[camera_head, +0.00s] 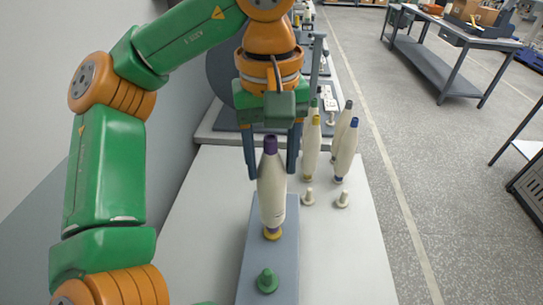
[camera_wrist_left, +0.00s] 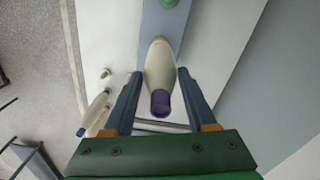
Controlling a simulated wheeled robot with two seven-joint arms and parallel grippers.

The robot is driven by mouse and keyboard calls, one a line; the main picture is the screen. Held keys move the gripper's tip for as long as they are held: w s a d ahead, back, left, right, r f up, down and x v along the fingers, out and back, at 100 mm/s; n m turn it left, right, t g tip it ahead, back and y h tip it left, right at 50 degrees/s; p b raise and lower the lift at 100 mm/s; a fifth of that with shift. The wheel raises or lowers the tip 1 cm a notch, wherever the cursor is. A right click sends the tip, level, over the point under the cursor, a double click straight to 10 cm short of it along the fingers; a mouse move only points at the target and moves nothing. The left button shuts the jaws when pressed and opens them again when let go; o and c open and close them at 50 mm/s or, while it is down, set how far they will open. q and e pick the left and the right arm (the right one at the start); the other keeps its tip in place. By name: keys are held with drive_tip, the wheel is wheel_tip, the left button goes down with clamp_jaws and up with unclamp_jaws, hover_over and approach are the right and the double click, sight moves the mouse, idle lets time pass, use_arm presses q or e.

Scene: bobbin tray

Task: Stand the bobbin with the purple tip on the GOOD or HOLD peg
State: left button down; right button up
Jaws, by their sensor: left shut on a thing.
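The cream bobbin with the purple tip (camera_head: 271,188) stands upright over a yellow peg or collar (camera_head: 272,234) on a blue-grey board (camera_head: 256,255). I cannot tell whether its foot is fully seated. My left gripper (camera_head: 272,174) points down with a finger on each side of the bobbin and is shut on it. In the left wrist view the bobbin (camera_wrist_left: 159,66) lies between the fingertips (camera_wrist_left: 160,76), purple end toward the palm. A bare green peg (camera_head: 267,280) stands nearer on the same board. My right gripper is not in view.
Several other bobbins, one yellow-tipped (camera_head: 312,150) and one blue-tipped (camera_head: 346,150), stand behind to the right. Two bare cream pegs (camera_head: 308,197) (camera_head: 343,200) are in front of them. The white table (camera_head: 345,260) is clear at the front right.

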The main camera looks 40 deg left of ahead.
sight(270, 140)
use_arm(q)
drive_tip(key=shift+f+b, duration=0.4)
drive_tip(key=shift+f, duration=0.2)
drive_tip(key=shift+c, duration=0.6)
unclamp_jaws()
wheel_tip(270, 140, up, 7)
drive_tip(key=p, duration=0.4)
drive_tip(key=shift+r, duration=0.15)
